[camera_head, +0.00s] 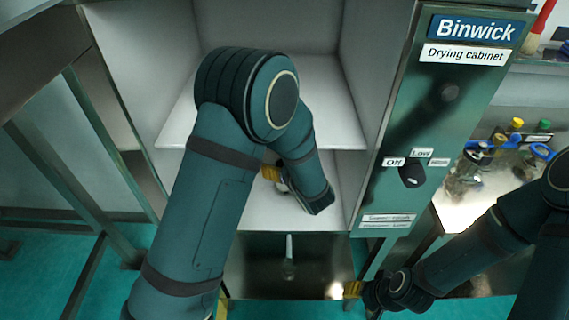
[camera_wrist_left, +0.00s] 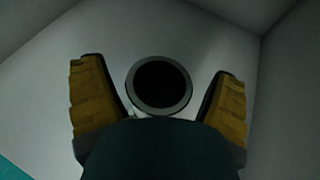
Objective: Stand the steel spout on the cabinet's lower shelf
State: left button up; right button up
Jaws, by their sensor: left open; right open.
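The steel spout (camera_wrist_left: 136,101) shows in the left wrist view as a round grey rim with a dark opening, upright on the pale lower shelf (camera_head: 250,208) of the drying cabinet. My left gripper (camera_wrist_left: 158,82) is open, with one yellow finger on each side of the spout and a visible gap to each. In the head view my left arm reaches into the cabinet's lower compartment and hides most of the spout and that gripper. My right gripper (camera_head: 353,289) is open and empty in front of the cabinet, low and right of the compartment.
The control panel (camera_head: 423,140) with a knob (camera_head: 411,174) forms the cabinet's right side. Bottles and tools (camera_head: 500,150) stand on a bench at the right. A metal frame (camera_head: 70,170) stands at the left.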

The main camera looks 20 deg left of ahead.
pick_arm(q)
jog(key=p+v, duration=0.1)
jog(key=v, duration=1.1)
jog(key=s+a+f+n+g+h, duration=0.1)
jog(key=s+a+f+n+g, duration=0.1)
jog(key=s+f+n+g, duration=0.25)
jog(key=s+a+f+n+g+h, duration=0.1)
jog(key=s+a+f+g, duration=0.25)
jog(key=s+f, duration=0.3)
jog(key=s+d+f+n+g+h, duration=0.5)
jog(key=s+d+f+n+h, duration=0.35)
jog(key=n, duration=0.65)
jog(key=w+a+n+t, duration=0.1)
jog(key=n, duration=0.2)
jog(key=w+a+n+t+h, duration=0.1)
jog(key=n, duration=0.2)
jog(key=w+n+t+h, duration=0.1)
jog(key=n+t, duration=0.1)
jog(key=n, duration=0.1)
jog(key=shift+w+a+n, duration=0.25)
jog(key=shift+w+a, duration=0.15)
